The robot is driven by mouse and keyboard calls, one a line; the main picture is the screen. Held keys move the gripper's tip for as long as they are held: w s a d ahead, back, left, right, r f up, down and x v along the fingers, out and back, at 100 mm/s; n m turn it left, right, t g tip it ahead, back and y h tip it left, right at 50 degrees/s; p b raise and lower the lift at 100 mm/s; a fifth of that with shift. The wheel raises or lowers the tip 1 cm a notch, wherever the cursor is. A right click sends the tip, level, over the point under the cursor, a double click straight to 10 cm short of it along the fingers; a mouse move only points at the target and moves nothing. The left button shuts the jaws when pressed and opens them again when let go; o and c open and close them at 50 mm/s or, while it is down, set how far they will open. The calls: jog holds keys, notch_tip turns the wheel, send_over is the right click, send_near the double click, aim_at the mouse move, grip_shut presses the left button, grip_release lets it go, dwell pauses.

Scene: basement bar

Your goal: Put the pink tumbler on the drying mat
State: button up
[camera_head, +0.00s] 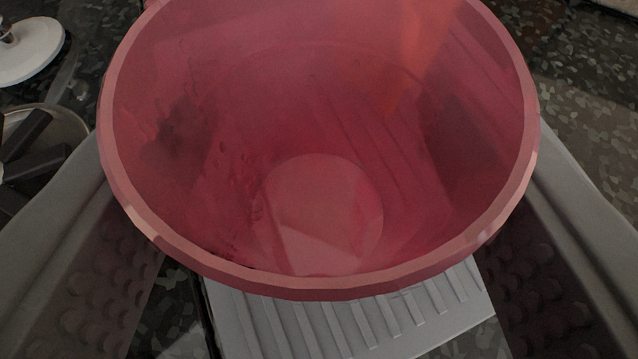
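The pink tumbler (320,278) fills most of the view, its wide mouth facing the camera. It is see-through, and its round base shows inside. My gripper (322,215) has one grey finger on each side of it, closed on its walls; the fingertips are hidden behind the rim. The drying mat (455,310), light grey and ribbed, lies below the tumbler. Its ribs also show faintly through the pink wall. The tumbler covers most of the mat, and I cannot tell whether its base touches the mat.
A dark speckled counter (590,100) surrounds the mat. At the left edge are a round dish (75,118) with dark bar-like pieces and, above it, a white round object (30,52). The counter at the right is clear.

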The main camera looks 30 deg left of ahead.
jog(key=shift+f, duration=0.5)
jog(key=shift+f, duration=0.15)
jog(key=o, duration=1.3)
jog(key=shift+c, duration=0.2)
jog(key=shift+s+r, duration=0.1)
jog(key=shift+r, duration=0.1)
jog(key=v, duration=1.2)
